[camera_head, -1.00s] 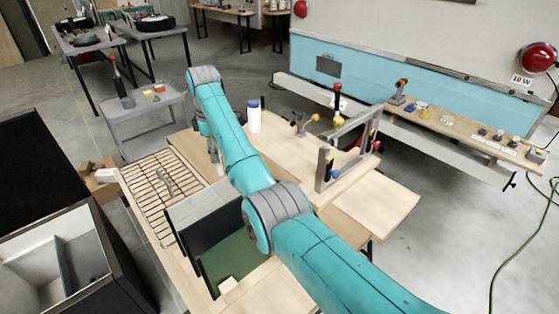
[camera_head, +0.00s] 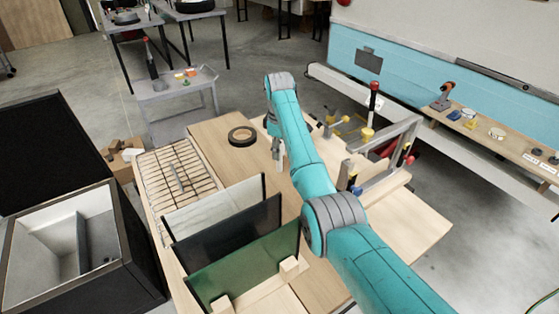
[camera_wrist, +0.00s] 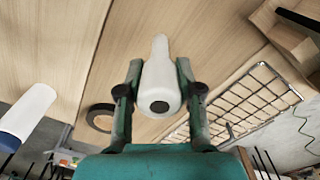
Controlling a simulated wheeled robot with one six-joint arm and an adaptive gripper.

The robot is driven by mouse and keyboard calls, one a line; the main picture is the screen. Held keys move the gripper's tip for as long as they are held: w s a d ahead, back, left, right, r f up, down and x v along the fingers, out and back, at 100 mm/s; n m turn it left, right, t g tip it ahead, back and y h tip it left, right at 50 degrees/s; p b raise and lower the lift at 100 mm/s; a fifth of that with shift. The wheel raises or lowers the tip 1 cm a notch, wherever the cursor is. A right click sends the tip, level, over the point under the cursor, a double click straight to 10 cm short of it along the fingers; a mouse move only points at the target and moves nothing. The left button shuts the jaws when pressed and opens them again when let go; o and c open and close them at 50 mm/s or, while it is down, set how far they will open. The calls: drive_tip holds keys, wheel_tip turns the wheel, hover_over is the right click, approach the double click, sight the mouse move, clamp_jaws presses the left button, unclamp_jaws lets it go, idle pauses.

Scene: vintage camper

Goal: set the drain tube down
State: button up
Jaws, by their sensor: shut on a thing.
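The drain tube (camera_wrist: 160,80) is a white, tapered piece with a dark round hole in its near end. In the wrist view it sits between the two fingers of my gripper (camera_wrist: 159,72), which are shut on it. Its narrow end points away from the camera, toward the wooden tabletop (camera_wrist: 125,50). In the head view my gripper (camera_head: 279,150) is over the workbench (camera_head: 220,160), right of a dark ring, partly hidden by my arm. A small pale part of the tube shows below it. I cannot tell whether the tube touches the wood.
The dark ring (camera_head: 241,135) lies on the bench, with a wire rack (camera_head: 177,182) to its left. Upright panels (camera_head: 228,233) stand in front. A clamp frame (camera_head: 385,150) is at right. A white bottle with a blue cap (camera_wrist: 28,115) shows in the wrist view.

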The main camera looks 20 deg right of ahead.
sight(279, 171)
drive_tip(key=shift+a+f, duration=0.1)
drive_tip(key=shift+f, duration=2.05)
drive_tip(key=shift+f, duration=0.1)
drive_tip(key=o, duration=1.1)
drive_tip(key=shift+o, duration=0.2)
wheel_tip(279, 171, up, 12)
drive_tip(key=shift+r, duration=0.15)
